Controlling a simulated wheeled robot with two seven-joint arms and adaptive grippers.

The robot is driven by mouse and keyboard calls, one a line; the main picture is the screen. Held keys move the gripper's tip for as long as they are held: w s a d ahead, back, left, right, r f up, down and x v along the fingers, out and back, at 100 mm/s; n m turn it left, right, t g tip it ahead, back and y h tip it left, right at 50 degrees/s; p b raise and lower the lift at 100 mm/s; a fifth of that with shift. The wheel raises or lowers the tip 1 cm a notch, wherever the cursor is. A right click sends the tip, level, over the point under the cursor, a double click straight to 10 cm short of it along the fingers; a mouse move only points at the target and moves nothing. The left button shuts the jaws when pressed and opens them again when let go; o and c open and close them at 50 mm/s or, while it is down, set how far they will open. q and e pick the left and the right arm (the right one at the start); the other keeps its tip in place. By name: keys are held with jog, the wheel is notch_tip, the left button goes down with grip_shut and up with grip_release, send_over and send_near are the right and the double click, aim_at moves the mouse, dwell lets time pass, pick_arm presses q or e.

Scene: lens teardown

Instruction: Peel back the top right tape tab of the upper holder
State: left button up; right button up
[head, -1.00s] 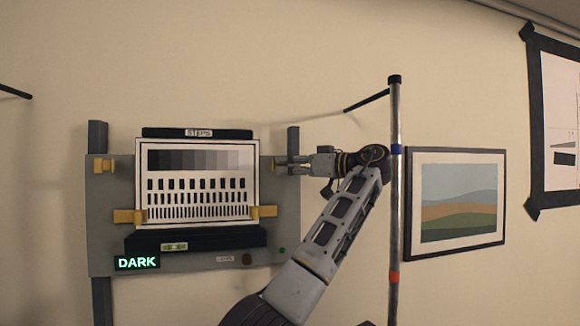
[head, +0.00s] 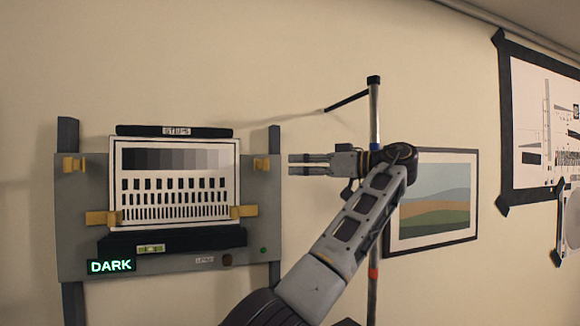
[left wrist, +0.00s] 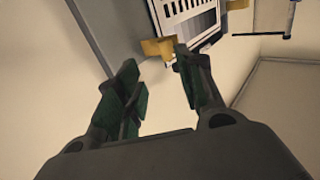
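The upper holder is a framed step chart (head: 174,143) on a grey panel (head: 72,258) on the wall. Its top right tape tab (head: 262,163) is yellow and stands out to the right, clear of the chart's edge. The top left tab (head: 74,164) also stands clear of the chart. The lower left tab (head: 103,218) and lower right tab (head: 243,211) lap over the chart's edges. My left gripper (head: 292,163) is open and empty, just right of the top right tab and apart from it. In the left wrist view, a yellow tab (left wrist: 158,48) shows beyond the open fingers (left wrist: 160,85). My right gripper is not in view.
A black ledge with a level (head: 150,248) sits below the chart. A green "DARK" sign (head: 111,266) is at the panel's lower left. A pole (head: 374,100) with a side rod stands behind my arm. A landscape picture (head: 432,205) hangs to the right.

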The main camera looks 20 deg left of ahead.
pick_arm(q)
jog(key=shift+s+d, duration=0.25)
jog(key=shift+d, duration=0.95)
